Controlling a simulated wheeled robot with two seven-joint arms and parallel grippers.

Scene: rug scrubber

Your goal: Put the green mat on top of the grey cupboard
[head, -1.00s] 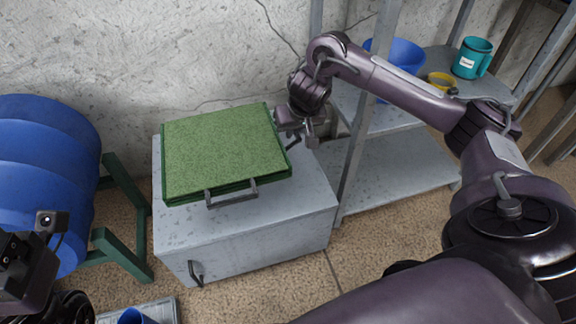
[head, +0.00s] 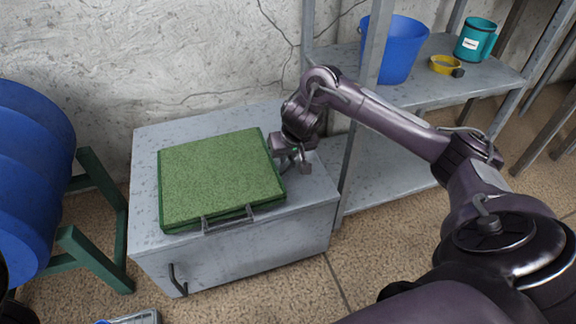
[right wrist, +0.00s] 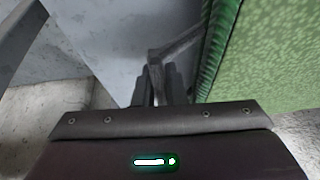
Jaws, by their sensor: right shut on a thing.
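The green mat (head: 220,178) is a thick square pad with a dark green rim and a grey handle on its near side. It lies flat over the top of the grey cupboard (head: 250,258) and appears to rest on it. My right gripper (head: 290,158) is at the mat's right edge. In the right wrist view, its fingers (right wrist: 160,88) are shut on a grey handle beside the mat's green side (right wrist: 262,55). The exact grip is partly hidden. My left gripper is not clearly seen; only dark parts show at the lower left.
A blue barrel (head: 35,180) on a green stand (head: 95,255) is left of the cupboard. A grey shelf (head: 440,88) at right holds a blue bucket (head: 392,50), a yellow ring-shaped item (head: 445,64) and a teal mug (head: 475,40). A wall is behind.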

